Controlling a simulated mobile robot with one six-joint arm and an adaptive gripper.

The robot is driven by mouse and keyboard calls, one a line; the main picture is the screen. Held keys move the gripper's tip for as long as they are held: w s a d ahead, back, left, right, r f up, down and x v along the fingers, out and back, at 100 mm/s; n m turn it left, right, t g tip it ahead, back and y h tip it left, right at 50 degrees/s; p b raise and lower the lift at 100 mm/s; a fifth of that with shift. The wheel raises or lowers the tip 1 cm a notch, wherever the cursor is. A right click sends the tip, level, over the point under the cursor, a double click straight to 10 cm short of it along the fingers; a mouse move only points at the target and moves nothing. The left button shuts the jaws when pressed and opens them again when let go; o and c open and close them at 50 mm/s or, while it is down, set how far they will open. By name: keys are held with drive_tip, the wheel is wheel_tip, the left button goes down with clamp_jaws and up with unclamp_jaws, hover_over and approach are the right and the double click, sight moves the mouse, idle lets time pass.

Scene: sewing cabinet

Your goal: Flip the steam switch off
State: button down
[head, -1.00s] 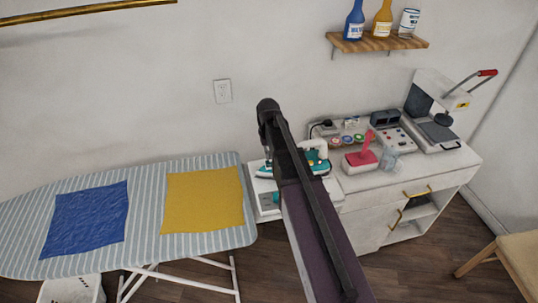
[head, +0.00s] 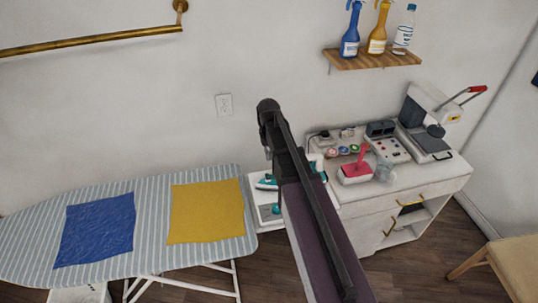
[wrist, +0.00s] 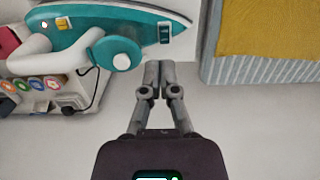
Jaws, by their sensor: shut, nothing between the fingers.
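A white and teal iron (wrist: 95,15) lies at the top left of the wrist view, with a round teal knob (wrist: 120,52), a small dark panel (wrist: 164,33) near its pointed end and a small yellow piece (wrist: 62,23). I cannot tell which part is the steam switch. My gripper (wrist: 154,75) is shut and empty, its fingertips just right of the knob and below the panel in the picture; contact is not clear. In the head view the iron (head: 267,182) shows beside the ironing board, partly behind my arm, which hides my gripper.
The striped ironing board (head: 215,250) carries a blue cloth (head: 95,230) and a yellow cloth (head: 206,211). The white cabinet (head: 415,180) holds a pink-red item (head: 356,172), spools, a control box (head: 393,147) and a heat press (head: 425,125). A bottle shelf (head: 373,60) hangs above.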

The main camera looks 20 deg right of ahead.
drive_tip(key=shift+s+r+p, duration=0.15)
drive_tip(key=shift+r+p, duration=0.65)
drive_tip(key=shift+r, duration=0.2)
drive_tip(key=shift+s+r+p, duration=0.1)
drive_tip(key=shift+r+p, duration=0.7)
drive_tip(key=shift+r, duration=0.15)
drive_tip(key=shift+s+f, duration=0.1)
drive_tip(key=s+a+f+b, duration=0.1)
drive_tip(key=s+f+b, duration=0.2)
drive_tip(key=s, duration=0.4)
drive_tip(key=s+a+f+t+b, duration=0.1)
drive_tip(key=s+f+b, duration=0.3)
drive_tip(key=s, duration=0.4)
drive_tip(key=shift+s+a+f, duration=0.2)
drive_tip(key=shift+s+a, duration=0.05)
drive_tip(key=shift+a, duration=0.4)
